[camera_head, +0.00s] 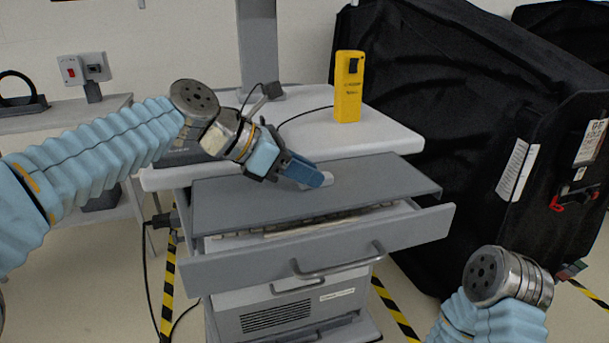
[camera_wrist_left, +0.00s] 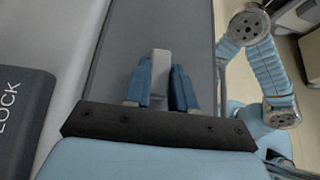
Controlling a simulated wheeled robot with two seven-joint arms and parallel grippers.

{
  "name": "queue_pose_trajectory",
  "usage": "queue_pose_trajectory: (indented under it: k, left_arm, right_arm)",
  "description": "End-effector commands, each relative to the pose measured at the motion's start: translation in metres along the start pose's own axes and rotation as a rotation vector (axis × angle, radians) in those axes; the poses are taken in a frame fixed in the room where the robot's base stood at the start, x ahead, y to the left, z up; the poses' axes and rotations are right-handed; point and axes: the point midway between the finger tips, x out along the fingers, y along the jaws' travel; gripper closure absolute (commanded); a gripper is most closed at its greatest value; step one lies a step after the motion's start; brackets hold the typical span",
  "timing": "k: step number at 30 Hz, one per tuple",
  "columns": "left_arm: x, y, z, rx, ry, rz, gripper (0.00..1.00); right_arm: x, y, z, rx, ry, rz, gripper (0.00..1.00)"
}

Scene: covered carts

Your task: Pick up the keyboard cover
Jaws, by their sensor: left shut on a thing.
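The keyboard cover (camera_head: 370,180) is a flat dark grey panel lying over the open drawer of the cart. In the left wrist view the cover (camera_wrist_left: 125,45) runs up the picture, with a light grey knob (camera_wrist_left: 160,62) between the fingers. My left gripper (camera_head: 318,182) is at the cover's middle, shut on the knob; it also shows in the left wrist view (camera_wrist_left: 161,85). Part of the keyboard (camera_head: 300,226) shows in the gap under the cover's front edge. I cannot tell whether the cover is raised. My right arm shows at lower right, its gripper out of view.
The drawer front (camera_head: 270,258) with its handle (camera_head: 338,265) sticks out from the cart. A yellow device (camera_head: 348,88) stands on the white cart top (camera_head: 385,138). A large black-covered cart (camera_head: 455,130) stands close on the right. A side table (camera_head: 70,115) is at left.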

Motion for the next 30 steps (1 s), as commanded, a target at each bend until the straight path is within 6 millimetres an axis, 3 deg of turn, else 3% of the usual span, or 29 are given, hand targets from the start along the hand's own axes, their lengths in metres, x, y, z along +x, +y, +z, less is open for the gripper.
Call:
queue_pose_trajectory:
  k: [30]
  left_arm:
    - [-0.02, 0.0, 0.03, 0.001, -0.001, -0.001, 0.99]
  right_arm:
    - [0.0, 0.0, 0.0, 0.0, 0.0, 0.0, 0.63]
